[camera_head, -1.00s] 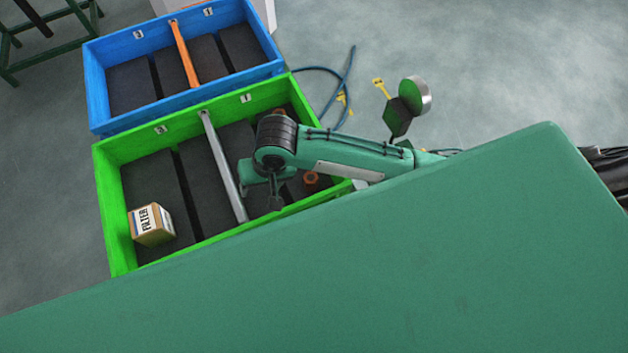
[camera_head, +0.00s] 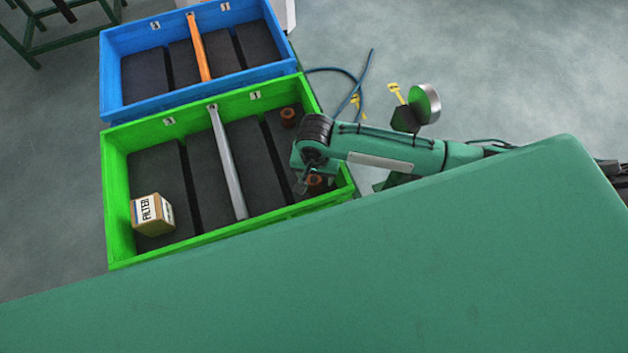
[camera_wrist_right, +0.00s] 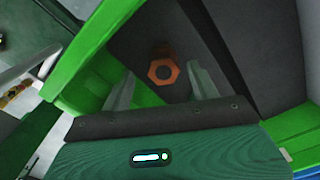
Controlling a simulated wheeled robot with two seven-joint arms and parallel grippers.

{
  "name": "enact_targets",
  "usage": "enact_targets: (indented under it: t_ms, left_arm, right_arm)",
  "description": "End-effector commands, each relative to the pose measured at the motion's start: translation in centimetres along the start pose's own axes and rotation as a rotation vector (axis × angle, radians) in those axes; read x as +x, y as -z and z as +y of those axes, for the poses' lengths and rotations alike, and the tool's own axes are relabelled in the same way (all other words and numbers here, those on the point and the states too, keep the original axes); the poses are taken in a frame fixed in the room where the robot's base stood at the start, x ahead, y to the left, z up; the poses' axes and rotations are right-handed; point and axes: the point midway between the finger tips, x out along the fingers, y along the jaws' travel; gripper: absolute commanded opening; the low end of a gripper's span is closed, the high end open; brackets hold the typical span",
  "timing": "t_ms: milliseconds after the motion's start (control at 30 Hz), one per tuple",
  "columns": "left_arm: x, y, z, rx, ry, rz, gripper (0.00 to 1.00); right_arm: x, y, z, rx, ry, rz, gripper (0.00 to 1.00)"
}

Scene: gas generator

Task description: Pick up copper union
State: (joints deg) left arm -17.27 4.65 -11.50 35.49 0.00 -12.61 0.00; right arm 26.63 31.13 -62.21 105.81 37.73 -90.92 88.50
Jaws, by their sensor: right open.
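A copper-coloured hexagonal union (camera_wrist_right: 163,71) lies on the dark floor of the green box, between and beyond my fingertips in the right wrist view. My right gripper is open over the right end of the green box (camera_head: 116,215). In the wrist view its fingers (camera_wrist_right: 160,80) are apart with nothing between them. My left gripper is out of view.
A filter carton (camera_head: 152,214) sits at the left in the green box, and a grey bar (camera_head: 228,165) crosses it. A blue box (camera_head: 112,85) with an orange bar (camera_head: 199,48) adjoins behind. A blue cable (camera_head: 358,85) lies on the floor. The box middle is clear.

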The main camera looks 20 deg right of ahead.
Motion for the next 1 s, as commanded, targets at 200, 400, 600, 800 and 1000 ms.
enact_targets:
  t_ms: [200, 400, 600, 800, 1000]
  left_arm:
    - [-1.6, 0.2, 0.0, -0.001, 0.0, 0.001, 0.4]
    - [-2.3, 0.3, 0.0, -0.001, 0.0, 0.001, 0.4]
    - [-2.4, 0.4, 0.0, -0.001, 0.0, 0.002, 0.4]
    - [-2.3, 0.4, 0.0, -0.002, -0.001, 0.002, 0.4]
    - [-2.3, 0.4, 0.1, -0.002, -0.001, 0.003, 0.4]
  right_arm:
    - [1.8, 0.3, -0.2, 0.0, -0.004, -0.001, 0.61]
    - [4.3, 0.4, -0.4, -0.001, -0.001, -0.001, 0.61]
    - [5.1, 0.4, -0.4, -0.001, 0.0, 0.001, 0.61]
    - [5.1, 0.4, -0.4, -0.001, 0.0, 0.0, 0.49]
    - [5.1, 0.4, -0.4, -0.001, 0.0, 0.0, 0.1]
